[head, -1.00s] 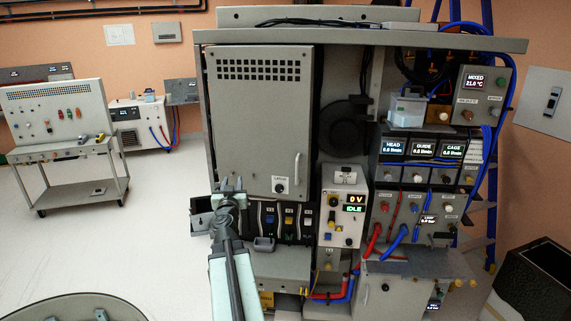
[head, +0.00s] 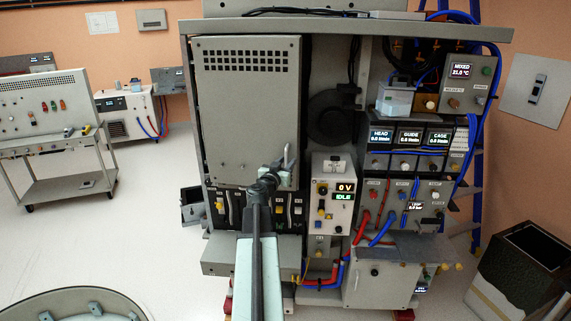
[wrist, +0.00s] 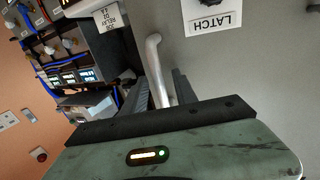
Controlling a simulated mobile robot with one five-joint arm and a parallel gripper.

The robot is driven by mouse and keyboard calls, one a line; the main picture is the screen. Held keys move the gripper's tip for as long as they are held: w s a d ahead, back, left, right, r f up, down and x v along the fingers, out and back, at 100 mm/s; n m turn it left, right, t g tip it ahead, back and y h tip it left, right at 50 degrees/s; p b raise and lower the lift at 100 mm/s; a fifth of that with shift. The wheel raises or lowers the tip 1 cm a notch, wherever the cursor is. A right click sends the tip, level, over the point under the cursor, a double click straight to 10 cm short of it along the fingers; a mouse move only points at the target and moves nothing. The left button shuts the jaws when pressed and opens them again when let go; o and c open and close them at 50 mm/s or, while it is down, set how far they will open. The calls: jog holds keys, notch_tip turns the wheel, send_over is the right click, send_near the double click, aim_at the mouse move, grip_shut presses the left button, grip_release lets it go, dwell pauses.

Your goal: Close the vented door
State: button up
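The vented door (head: 247,120) is a tall grey panel with rows of slots at its top, on the left half of the cabinet. It covers the upper left bay; I cannot tell whether it is fully flush. My gripper (head: 285,158) is at the door's lower right. In the wrist view, the pale bar handle (wrist: 156,65) reaches between the two dark fingers of my gripper (wrist: 160,90). The fingers look spread on either side of it, with a gap visible. The LATCH label (wrist: 215,22) and part of a dark knob show beside the handle; my gripper mostly hides the latch in the head view.
A row of breakers (head: 278,207) lies below the door. A power unit (head: 335,195) showing 0 V and IDLE stands right of it, with red and blue hoses. A cart (head: 60,165) stands at left, a dark bin (head: 520,262) at right.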

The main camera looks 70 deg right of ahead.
jog(key=shift+d, duration=0.1)
grip_shut()
dwell(1.4)
